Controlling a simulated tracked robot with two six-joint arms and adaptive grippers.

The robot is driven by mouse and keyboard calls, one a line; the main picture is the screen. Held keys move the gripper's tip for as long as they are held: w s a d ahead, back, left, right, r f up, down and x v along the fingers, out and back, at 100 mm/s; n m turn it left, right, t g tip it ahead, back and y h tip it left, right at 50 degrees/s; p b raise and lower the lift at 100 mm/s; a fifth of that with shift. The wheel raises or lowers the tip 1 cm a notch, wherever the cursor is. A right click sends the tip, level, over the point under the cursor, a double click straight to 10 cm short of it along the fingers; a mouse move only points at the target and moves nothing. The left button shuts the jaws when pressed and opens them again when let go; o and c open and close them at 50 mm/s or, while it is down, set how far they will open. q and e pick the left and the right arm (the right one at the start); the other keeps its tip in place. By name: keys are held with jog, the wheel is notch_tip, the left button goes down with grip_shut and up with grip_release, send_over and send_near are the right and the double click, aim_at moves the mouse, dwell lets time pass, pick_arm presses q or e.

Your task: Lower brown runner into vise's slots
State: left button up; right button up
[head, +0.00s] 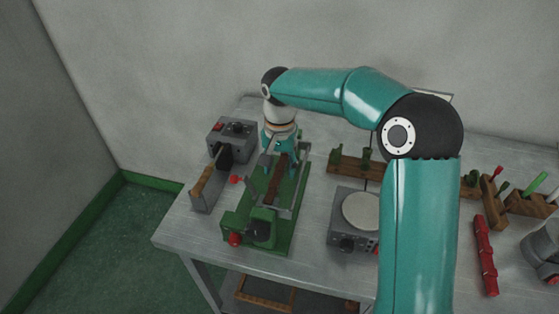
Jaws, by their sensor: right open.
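The green vise (289,222) stands on the left half of the table, with a red knob at its front end. The brown runner (275,185) is a long dark bar lying lengthwise along the middle of the vise. Whether it sits fully down in the slots is too small to tell. My right gripper (280,164) points down over the far end of the runner, its fingers open on either side of it. My own wrist hides the far part of the vise. My left gripper is not in view.
A grey box with dials (232,139) and a grey holder with a wooden-handled tool (203,190) stand left of the vise. A grey hotplate with a round pale top (361,211) stands to its right. Wooden racks (346,165) and a red bar (485,256) lie farther right.

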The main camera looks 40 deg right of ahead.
aim_at(280, 167)
notch_tip(280, 167, up, 12)
dwell(0.5)
jog(key=shift+f, duration=0.1)
